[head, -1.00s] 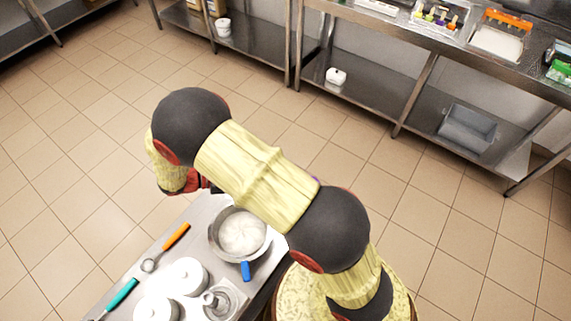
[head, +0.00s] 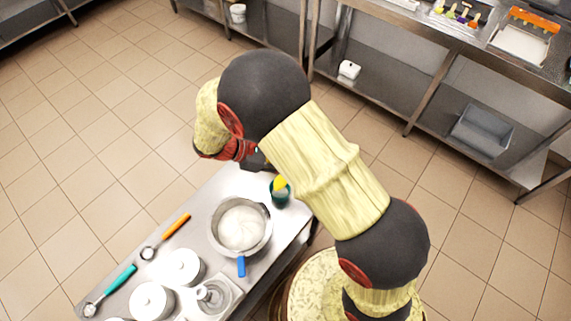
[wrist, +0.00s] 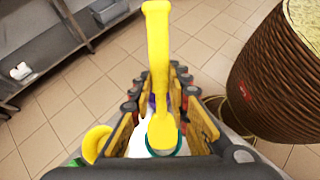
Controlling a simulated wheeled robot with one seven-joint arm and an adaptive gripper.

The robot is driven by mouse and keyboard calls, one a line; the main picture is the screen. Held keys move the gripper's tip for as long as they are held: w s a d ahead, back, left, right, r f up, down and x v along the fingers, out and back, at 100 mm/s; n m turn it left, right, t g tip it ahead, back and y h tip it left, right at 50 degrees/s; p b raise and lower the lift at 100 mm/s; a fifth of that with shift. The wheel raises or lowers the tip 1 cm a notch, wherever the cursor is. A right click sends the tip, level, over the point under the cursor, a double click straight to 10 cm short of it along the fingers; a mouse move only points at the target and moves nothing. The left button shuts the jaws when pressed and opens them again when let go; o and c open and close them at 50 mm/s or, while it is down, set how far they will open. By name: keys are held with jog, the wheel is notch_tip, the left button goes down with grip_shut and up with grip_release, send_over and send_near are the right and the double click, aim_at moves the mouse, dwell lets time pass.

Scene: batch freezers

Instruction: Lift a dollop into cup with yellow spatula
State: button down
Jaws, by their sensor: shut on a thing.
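My gripper (wrist: 158,85) is closed around a yellow spatula (wrist: 158,50), which stands out between the fingers in the wrist view. Its lower end overlaps a teal rim (wrist: 150,151). A metal bowl (head: 214,240) of white cream (head: 240,228) sits beside the cup.
A blue handle (head: 241,266) rests at the bowl's front. Orange-handled (head: 175,224) and teal-handled (head: 120,279) tools lie left on the metal table (head: 205,200), near white-topped tubs (head: 184,266). Steel shelving (head: 400,85) stands across the open tiled floor.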

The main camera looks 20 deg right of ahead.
jog(key=s+d+f+t+y+p, duration=0.1)
jog(key=d+f+y+p, duration=0.3)
jog(key=y, duration=0.5)
jog(key=shift+d+f+t+y+p, duration=0.2)
jog(key=shift+d+t+y+p, duration=0.1)
jog(key=shift+d+p, duration=1.2)
jog(key=shift+a, duration=0.1)
